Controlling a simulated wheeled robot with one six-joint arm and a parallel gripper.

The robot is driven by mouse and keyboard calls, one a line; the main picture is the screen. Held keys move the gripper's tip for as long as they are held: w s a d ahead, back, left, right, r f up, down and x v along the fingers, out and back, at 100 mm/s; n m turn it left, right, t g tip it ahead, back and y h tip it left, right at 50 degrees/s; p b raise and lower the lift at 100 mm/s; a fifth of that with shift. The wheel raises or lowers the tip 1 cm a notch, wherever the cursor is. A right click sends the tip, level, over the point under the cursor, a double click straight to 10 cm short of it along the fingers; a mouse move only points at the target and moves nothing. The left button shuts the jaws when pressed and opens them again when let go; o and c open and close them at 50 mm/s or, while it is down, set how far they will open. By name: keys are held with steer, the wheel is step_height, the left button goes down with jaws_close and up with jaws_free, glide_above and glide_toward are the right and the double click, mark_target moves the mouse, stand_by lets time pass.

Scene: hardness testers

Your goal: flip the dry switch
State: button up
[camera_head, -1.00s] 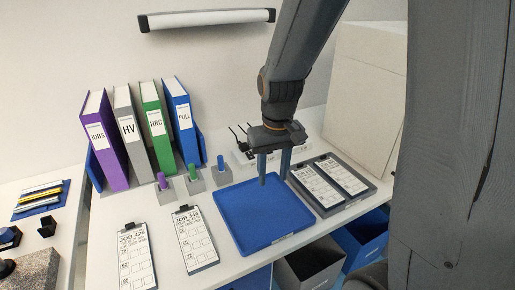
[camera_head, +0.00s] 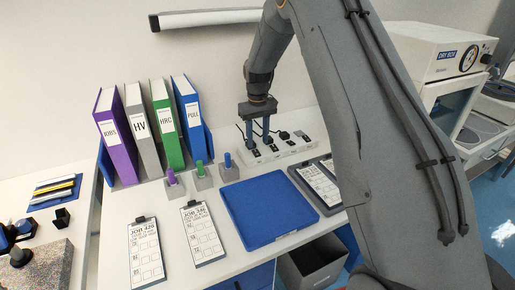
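A white power strip (camera_head: 297,147) with several dark switches and small labels lies on the table against the wall. The labels are too small to read, so I cannot tell which switch is the dry one. My gripper (camera_head: 259,142) points down over the left part of the strip. Its two blue fingers are apart, with nothing seen between them. The fingertips are at or just above the strip; I cannot tell whether they touch it. A white box labelled DRY BOX (camera_head: 437,52) stands at the right with a round dial on its front.
Binders (camera_head: 150,130) stand at the left of the strip, with small coloured pegs in grey blocks (camera_head: 202,177) before them. A blue tray (camera_head: 268,236) and clipboards (camera_head: 201,234) lie in front. My arm hides part of the right side.

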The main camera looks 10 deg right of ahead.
mark_target(257, 154)
steer(key=shift+f+p, duration=0.7)
steer(key=shift+f, duration=1.9)
jaws_close()
steer(key=b, duration=0.1)
steer(key=g+b, duration=0.1)
steer(key=shift+w+f+b, duration=0.15)
steer(key=shift+w+b, duration=0.15)
steer(key=shift+b, duration=0.1)
steer(key=g+b, duration=0.1)
steer(key=b, duration=0.2)
steer(key=g+b, duration=0.2)
steer(key=shift+w+a+h+b, duration=0.15)
steer(key=shift+w+h+b, duration=0.15)
steer(key=shift+h+b, duration=0.1)
steer(key=shift+r, duration=0.3)
jaws_free()
